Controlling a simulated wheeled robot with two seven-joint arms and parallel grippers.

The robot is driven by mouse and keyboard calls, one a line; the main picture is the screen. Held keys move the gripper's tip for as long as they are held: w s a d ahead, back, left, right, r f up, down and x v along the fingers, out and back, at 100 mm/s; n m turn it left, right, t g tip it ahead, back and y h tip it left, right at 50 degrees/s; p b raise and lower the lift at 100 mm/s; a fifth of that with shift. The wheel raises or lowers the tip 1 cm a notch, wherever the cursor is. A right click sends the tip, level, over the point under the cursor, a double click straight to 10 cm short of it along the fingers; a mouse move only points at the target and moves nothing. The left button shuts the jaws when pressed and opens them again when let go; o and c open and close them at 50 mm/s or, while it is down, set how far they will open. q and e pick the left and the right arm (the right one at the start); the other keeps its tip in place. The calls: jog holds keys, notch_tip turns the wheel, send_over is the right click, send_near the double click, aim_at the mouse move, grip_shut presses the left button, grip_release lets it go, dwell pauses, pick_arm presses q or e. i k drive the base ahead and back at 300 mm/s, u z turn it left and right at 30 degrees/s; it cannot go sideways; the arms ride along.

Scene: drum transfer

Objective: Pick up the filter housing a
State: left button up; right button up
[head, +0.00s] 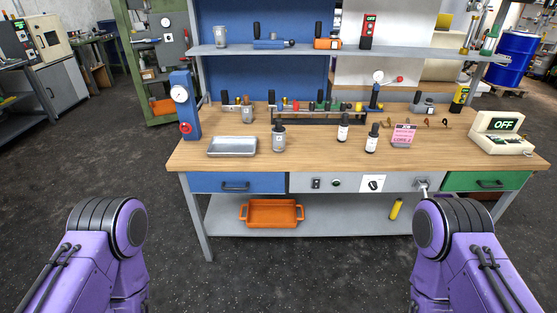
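I cannot tell for certain which object is filter housing a, as the labels are too small to read. A grey canister with a black top and a pale label (278,138) stands upright on the workbench (230,168), right of the metal tray. On the upper shelf (400,53) lie a blue cylindrical part (270,44) and an orange one (327,43). My two purple arms come in at the lower left and lower right; neither gripper shows.
A shallow metal tray (232,146) sits at the front left of the bench, near a blue press-like stand (185,106). An orange bin (271,213) is on the lower shelf.

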aim_at(277, 139)
jog(key=z, duration=0.85)
jog(key=i, duration=1.15)
jog(key=u, duration=0.3)
